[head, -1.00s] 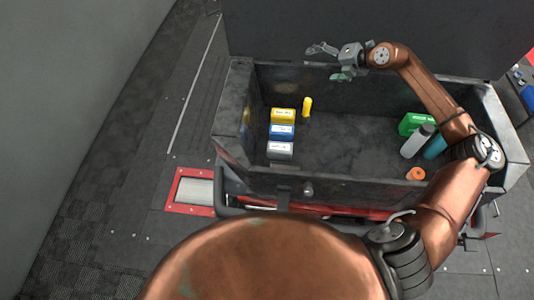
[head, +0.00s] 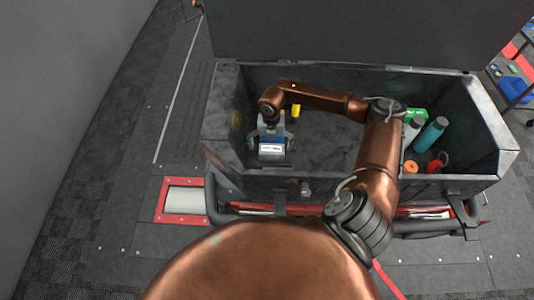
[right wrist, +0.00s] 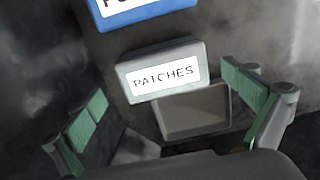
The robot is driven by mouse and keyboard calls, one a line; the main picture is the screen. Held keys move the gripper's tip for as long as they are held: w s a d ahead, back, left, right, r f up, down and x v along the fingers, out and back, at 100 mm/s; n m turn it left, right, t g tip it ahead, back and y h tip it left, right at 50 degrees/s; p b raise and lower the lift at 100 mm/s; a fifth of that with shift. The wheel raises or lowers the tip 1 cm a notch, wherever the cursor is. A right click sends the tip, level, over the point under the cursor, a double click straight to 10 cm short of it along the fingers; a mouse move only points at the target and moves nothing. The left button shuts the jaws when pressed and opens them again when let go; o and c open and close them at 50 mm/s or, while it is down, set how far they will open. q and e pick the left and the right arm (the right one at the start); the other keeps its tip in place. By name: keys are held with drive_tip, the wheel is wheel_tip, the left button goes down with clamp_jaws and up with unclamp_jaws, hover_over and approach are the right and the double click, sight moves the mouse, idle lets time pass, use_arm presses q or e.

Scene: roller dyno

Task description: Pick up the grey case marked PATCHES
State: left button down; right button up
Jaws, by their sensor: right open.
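The grey case (head: 271,152) stands in the left part of the open dark box, close to its front wall. In the right wrist view the case (right wrist: 210,84) shows its white label reading PATCHES, slightly tilted in the picture. My right gripper (head: 271,142) is over the case, with its green-padded fingers spread to either side. In the right wrist view the gripper (right wrist: 165,108) is open and empty, and the fingers look apart from the case. A blue case (right wrist: 150,14) is just behind the grey one. My left gripper is not in view.
The dark box (head: 480,179) has high walls around the cases. At the right end are a green container (head: 419,114), a grey bottle (head: 411,132), a teal bottle (head: 431,134) and an orange ring (head: 411,167). The box's middle floor is clear.

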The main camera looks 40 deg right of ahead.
sight(272, 149)
drive_tip(key=shift+s+f+p, duration=0.1)
drive_tip(key=shift+f+p, duration=0.5)
drive_tip(key=shift+f, duration=1.4)
drive_tip(key=shift+s+d, duration=0.15)
drive_tip(key=shift+d, duration=0.1)
drive_tip(key=c, duration=1.5)
drive_tip(key=shift+o, duration=0.2)
